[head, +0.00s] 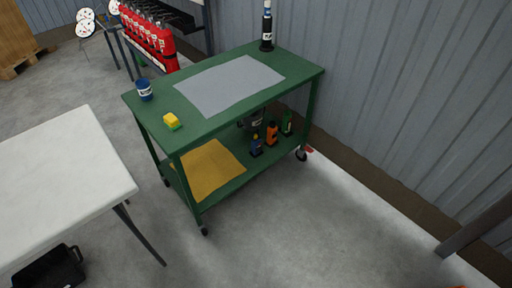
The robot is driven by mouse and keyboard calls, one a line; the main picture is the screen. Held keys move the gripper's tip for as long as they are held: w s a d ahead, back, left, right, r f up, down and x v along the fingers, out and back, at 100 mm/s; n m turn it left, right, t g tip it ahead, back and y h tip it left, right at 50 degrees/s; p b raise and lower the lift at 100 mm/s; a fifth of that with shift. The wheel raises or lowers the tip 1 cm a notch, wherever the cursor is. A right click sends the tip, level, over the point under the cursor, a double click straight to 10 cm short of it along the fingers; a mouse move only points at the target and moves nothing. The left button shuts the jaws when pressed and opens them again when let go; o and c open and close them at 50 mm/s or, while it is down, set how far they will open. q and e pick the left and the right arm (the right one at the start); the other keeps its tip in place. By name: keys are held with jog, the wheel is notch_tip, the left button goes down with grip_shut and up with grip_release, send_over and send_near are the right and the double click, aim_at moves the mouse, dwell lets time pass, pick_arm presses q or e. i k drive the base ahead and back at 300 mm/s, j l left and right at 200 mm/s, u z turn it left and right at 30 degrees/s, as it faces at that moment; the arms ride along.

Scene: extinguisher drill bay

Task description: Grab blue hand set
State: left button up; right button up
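I cannot make out a clear blue hand set. A blue can-like container (144,90) with a pale label stands upright at the left end of the green cart's top (228,108). A small blue bottle (256,146) with a yellowish top stands on the cart's lower shelf (226,187). A dark bottle (267,32) with a white label and blue upper part stands at the top's far corner. Neither of my grippers is in view.
The cart also holds a yellow-green sponge (172,121), a grey mat (229,84), a yellow mat (208,168), an orange bottle (271,134) and a green bottle (288,124). A white table (60,185) is at left. Red extinguishers (150,38) stand behind. Floor (300,220) before the cart is clear.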

aim_at(256, 151)
jog(key=i+l, duration=0.1)
jog(key=i+l+u, duration=0.15)
jog(key=u, duration=0.15)
jog(key=i+l+u, duration=0.1)
jog(key=l+u, duration=0.45)
jog(key=i+l, duration=0.05)
jog(key=l, duration=0.05)
